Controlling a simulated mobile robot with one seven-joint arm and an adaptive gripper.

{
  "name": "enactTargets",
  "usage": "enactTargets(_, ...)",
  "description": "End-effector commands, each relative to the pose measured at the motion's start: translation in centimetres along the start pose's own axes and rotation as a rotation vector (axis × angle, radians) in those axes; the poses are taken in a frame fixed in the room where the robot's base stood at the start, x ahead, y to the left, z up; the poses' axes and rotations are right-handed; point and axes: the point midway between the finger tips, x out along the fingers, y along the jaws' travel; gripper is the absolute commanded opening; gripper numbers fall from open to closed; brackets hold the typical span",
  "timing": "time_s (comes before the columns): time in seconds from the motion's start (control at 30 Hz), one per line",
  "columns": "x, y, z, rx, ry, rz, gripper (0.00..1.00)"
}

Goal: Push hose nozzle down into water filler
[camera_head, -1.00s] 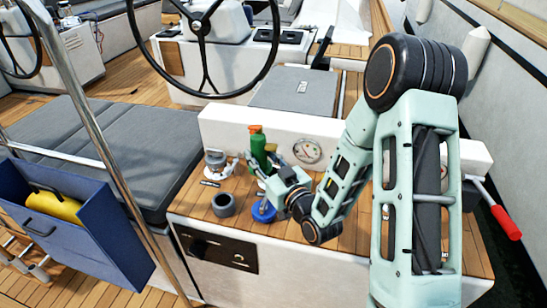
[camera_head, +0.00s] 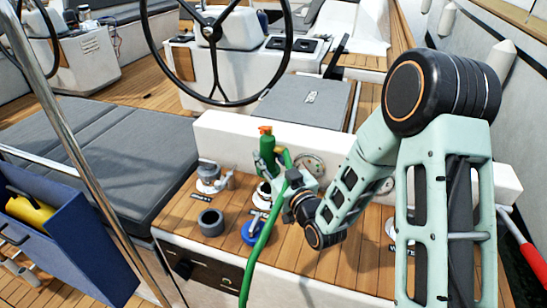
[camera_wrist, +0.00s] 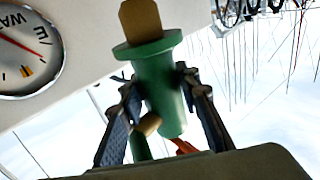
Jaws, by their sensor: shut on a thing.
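My gripper (camera_head: 290,180) is shut on the green hose nozzle (camera_head: 266,148), which stands roughly upright with its orange end up. In the wrist view the nozzle (camera_wrist: 157,85) is between both fingers, and its tan tip (camera_wrist: 140,20) sticks out past a green flange, clear of any opening there. A green hose (camera_head: 262,250) hangs from the gripper towards the front. Below the nozzle is a white deck fitting with a dark opening (camera_head: 262,190), partly hidden. A blue fitting (camera_head: 255,232) with a handle lies nearer. I cannot tell for certain which is the water filler.
A grey cup-like ring (camera_head: 210,222) and a grey-and-white fitting (camera_head: 209,177) stand to the left on the wooden deck (camera_head: 310,265). A white wall (camera_head: 225,130) with gauges is close behind. A metal rail (camera_head: 85,150) and blue box (camera_head: 85,235) are at left.

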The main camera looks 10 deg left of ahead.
Motion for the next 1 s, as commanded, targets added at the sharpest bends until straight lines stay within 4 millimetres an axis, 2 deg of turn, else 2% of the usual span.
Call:
enactTargets(0.17, 0.0, 0.0, 0.9, -0.001, 0.003, 0.0, 0.0)
enactTargets(0.6, 0.0, 0.0, 5.1, -0.002, 0.004, 0.0, 0.0)
enactTargets(1.0, 0.0, 0.0, 5.5, -0.002, 0.004, 0.0, 0.0)
